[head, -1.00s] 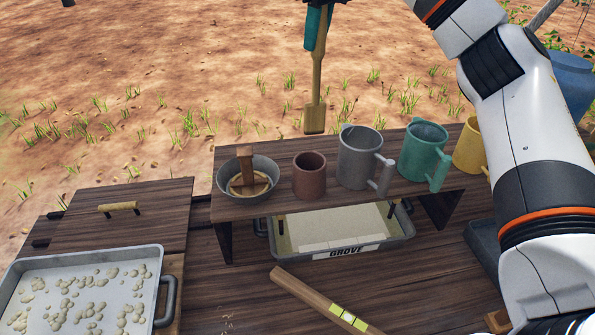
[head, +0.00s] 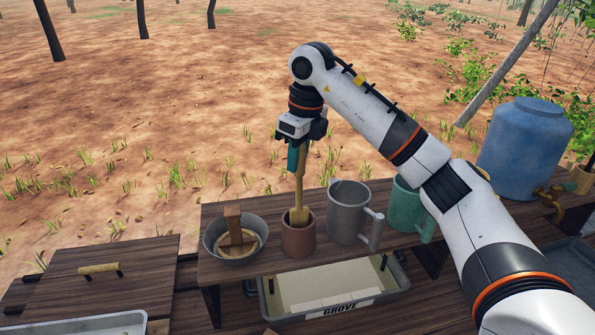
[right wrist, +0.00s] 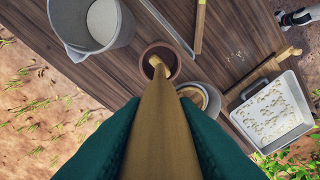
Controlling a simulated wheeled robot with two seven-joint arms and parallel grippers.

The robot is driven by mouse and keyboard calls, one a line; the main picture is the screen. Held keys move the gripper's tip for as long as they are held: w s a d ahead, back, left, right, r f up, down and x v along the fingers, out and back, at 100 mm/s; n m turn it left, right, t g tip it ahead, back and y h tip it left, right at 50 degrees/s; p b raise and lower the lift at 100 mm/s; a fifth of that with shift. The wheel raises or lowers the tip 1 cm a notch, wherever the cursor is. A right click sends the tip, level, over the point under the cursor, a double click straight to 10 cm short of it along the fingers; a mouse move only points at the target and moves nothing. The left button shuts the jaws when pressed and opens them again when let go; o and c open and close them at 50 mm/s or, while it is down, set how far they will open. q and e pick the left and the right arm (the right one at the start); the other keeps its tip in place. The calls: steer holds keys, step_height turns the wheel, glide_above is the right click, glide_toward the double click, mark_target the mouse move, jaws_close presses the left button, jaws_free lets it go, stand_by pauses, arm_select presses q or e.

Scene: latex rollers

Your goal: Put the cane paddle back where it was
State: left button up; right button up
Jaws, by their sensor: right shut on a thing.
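The cane paddle (head: 299,190) hangs upright from my right gripper (head: 297,155), which is shut on its upper part. Its lower end is at the mouth of the brown cup (head: 298,241) and appears to dip just inside the rim. The right wrist view shows the paddle (right wrist: 158,115) between the teal fingers, its far end over the opening of the cup (right wrist: 172,58). How deep it reaches is hidden. Part of what looks like my left gripper (right wrist: 298,17) shows at the top right of the right wrist view, too small to read its jaws.
On the raised shelf (head: 385,222), a grey bowl (head: 211,246) with a wooden press stands left of the cup. A grey mug (head: 346,222) and a green mug (head: 403,204) stand right. A tray labelled GROVE (head: 385,298) sits below. A blue barrel (head: 525,145) stands at right.

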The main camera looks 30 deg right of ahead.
mark_target(297, 177)
step_height(297, 177, down, 4)
steer(key=shift+s+r+p, duration=0.1)
steer(key=shift+r+p, duration=0.1)
steer(key=shift+p, duration=0.45)
steer(key=shift+f, duration=0.25)
arm_select(q)
steer(key=shift+s+r, duration=0.35)
steer(key=shift+r, duration=0.3)
arm_select(e)
steer(key=shift+f, duration=0.2)
steer(key=o, duration=1)
arm_select(q)
steer(key=shift+s, duration=0.1)
arm_select(e)
steer(key=shift+r, duration=0.1)
